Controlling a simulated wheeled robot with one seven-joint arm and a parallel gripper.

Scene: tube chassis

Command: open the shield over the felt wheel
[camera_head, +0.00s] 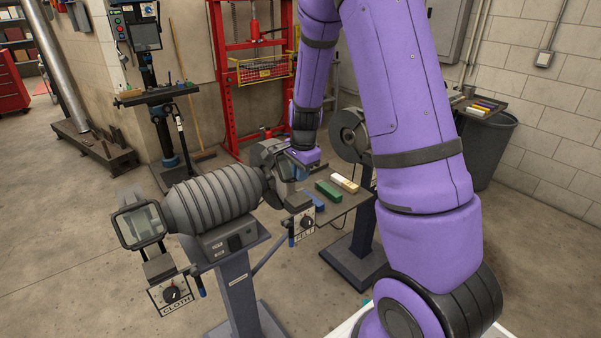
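A grey ribbed double-ended machine (213,198) stands on a pedestal. Its right end, above a dial plate marked FELT (304,224), carries a dark round guard (266,158). My gripper (303,163) is at that end, at or very near the clear shield on its front. The shield is mostly hidden behind my gripper, so I cannot tell its angle or whether they touch. My gripper's fingers are too small and covered to read. The left end, above a plate marked CLOTH (172,294), has its own framed clear shield (140,225).
A small shelf (345,203) beside the felt end holds a green bar (328,190), a blue bar and a pale bar. A second pedestal machine (350,135) stands close behind. A red press frame (228,90) is at the back.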

